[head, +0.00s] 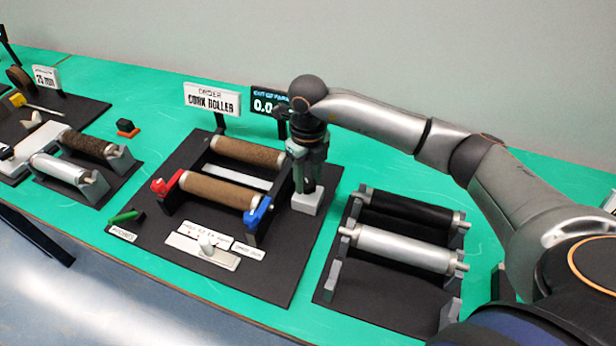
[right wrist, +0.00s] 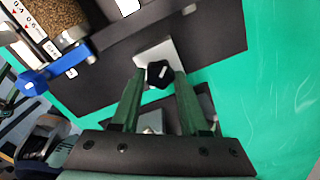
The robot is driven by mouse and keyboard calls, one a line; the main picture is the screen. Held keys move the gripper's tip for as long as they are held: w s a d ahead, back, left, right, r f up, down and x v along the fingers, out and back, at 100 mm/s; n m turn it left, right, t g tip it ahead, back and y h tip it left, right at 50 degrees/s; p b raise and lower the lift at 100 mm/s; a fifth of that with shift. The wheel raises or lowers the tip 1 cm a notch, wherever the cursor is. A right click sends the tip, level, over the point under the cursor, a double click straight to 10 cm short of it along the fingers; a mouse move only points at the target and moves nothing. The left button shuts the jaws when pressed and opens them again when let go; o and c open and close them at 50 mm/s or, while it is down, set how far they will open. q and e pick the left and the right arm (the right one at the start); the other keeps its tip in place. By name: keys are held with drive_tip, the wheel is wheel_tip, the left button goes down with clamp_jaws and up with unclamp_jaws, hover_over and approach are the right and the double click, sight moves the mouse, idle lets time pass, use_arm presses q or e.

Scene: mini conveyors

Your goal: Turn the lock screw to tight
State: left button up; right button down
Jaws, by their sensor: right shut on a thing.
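The lock screw shows in the right wrist view as a black knob (right wrist: 159,74) with a small white mark, on a pale block (right wrist: 150,51). In the head view the white block (head: 307,203) stands at the right side of the cork roller board, and the knob is hidden by my gripper. My right gripper (head: 309,187) points down over the block. Its two green fingers (right wrist: 159,78) are shut on the knob from both sides. My left gripper is not in view.
Two cork rollers (head: 217,191) lie in a frame with a red clamp (head: 166,184) and a blue clamp (head: 259,213) left of my gripper. A stand with a black roller (head: 409,212) and a silver roller (head: 405,250) is to the right. A sign (head: 212,100) stands behind.

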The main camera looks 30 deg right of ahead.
sight(308, 184)
drive_tip(key=m, duration=0.4)
drive_tip(key=shift+m+p, duration=0.35)
drive_tip(key=shift+m, duration=1.75)
drive_tip(key=shift+c, duration=2)
unclamp_jaws()
wheel_tip(308, 184, up, 13)
drive_tip(key=b, duration=0.1)
drive_tip(key=shift+f, duration=0.2)
